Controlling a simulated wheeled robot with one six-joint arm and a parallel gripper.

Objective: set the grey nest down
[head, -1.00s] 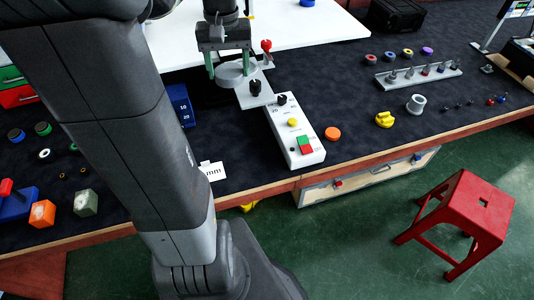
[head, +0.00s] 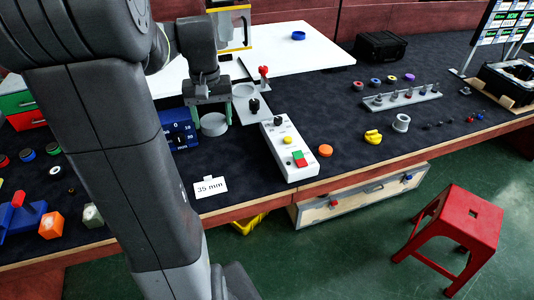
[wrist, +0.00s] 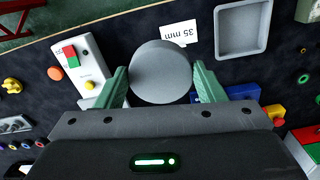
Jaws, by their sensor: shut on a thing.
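The grey nest is a round, flat-topped grey piece (head: 214,125) in the head view, between the green fingers of my gripper (head: 212,116). In the wrist view the nest (wrist: 160,72) fills the gap between the fingertips (wrist: 160,68). My gripper is shut on it, pointing down, over the dark mat between a blue block (head: 179,130) and the white control box (head: 289,150). I cannot tell whether its underside touches the mat.
A square grey tray (wrist: 243,50) shows in the wrist view. An orange disc (head: 325,151) and yellow piece (head: 373,137) lie right of the control box. Dark mat is bare in front of the nest.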

